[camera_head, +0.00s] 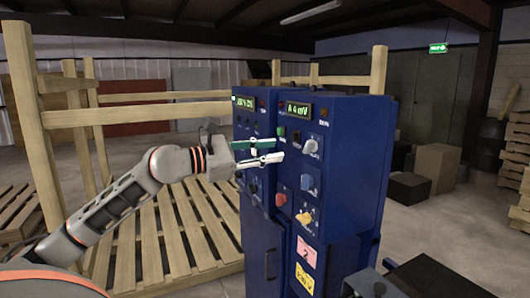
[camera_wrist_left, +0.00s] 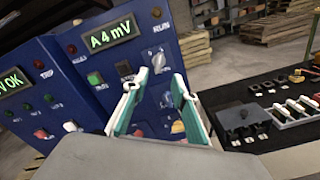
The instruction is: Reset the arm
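My left arm comes in from the left in the head view. Its gripper (camera_head: 281,153) is in front of the blue control cabinet (camera_head: 345,190), by its upper panel. The two pale-and-green fingers (camera_wrist_left: 163,85) stand apart in the left wrist view, with nothing between them. Beyond them is the cabinet panel with a lit display (camera_wrist_left: 110,35) reading "A 4 mV", a green button (camera_wrist_left: 95,78) and knobs (camera_wrist_left: 158,60). I cannot tell whether the fingertips touch the panel. My right gripper does not show in either view.
A wooden railing (camera_head: 150,108) and slatted pallets (camera_head: 165,235) are behind my left arm. Cardboard and dark boxes (camera_head: 437,165) stand on the floor to the right. The left wrist view shows a black-topped table (camera_wrist_left: 240,95) with a grey knobbed box (camera_wrist_left: 243,122) and a tray (camera_wrist_left: 292,110).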

